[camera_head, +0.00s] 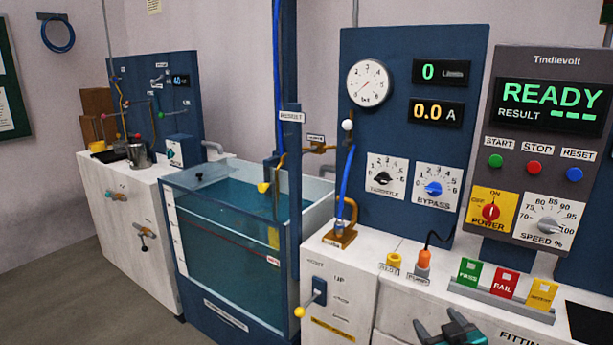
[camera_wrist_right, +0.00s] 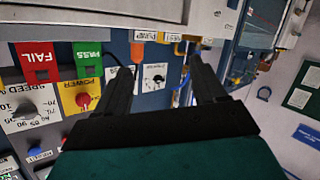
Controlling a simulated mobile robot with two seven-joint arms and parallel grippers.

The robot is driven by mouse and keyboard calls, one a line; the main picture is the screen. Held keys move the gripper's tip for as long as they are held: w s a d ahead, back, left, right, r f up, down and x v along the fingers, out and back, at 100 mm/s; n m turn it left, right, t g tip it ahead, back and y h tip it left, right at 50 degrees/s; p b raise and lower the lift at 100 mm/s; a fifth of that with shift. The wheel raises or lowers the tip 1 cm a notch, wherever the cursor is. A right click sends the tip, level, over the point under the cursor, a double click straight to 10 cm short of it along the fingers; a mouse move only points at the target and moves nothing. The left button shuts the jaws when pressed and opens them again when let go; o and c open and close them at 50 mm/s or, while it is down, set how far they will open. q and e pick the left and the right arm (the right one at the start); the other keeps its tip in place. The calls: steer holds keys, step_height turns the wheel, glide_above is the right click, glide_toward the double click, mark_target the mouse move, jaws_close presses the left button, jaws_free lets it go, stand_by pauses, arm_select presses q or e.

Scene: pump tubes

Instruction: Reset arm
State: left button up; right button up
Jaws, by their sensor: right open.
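My right gripper (camera_head: 438,322) shows at the bottom edge of the head view, teal with dark fingers, in front of the white bench's front face. In the right wrist view its two dark fingers (camera_wrist_right: 163,65) are spread apart with nothing between them. That view shows the bench and panel upside down beyond the fingers. The rest of my right arm is out of the picture. My left gripper and arm are not in view.
The white bench (camera_head: 405,250) carries an orange plug (camera_head: 423,260) and green, red and yellow cards (camera_head: 503,284). A lever (camera_head: 309,299) juts from its front. A water tank (camera_head: 235,250) stands left. The control box (camera_head: 550,130) reads READY.

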steer(key=s+a+f+g, duration=0.1)
steer(key=s+a+f, duration=0.2)
steer(key=s, duration=0.5)
steer(key=s+a+f+g+y, duration=0.1)
steer(key=s+a+f, duration=0.2)
steer(key=s, duration=0.6)
steer(key=s+a+f+m+g, duration=0.1)
steer(key=s+a+f+g, duration=0.1)
steer(key=s+f, duration=0.4)
steer(key=s+a, duration=0.1)
steer(key=s, duration=0.1)
steer(key=shift+s, duration=0.3)
steer(key=shift+c, duration=0.2)
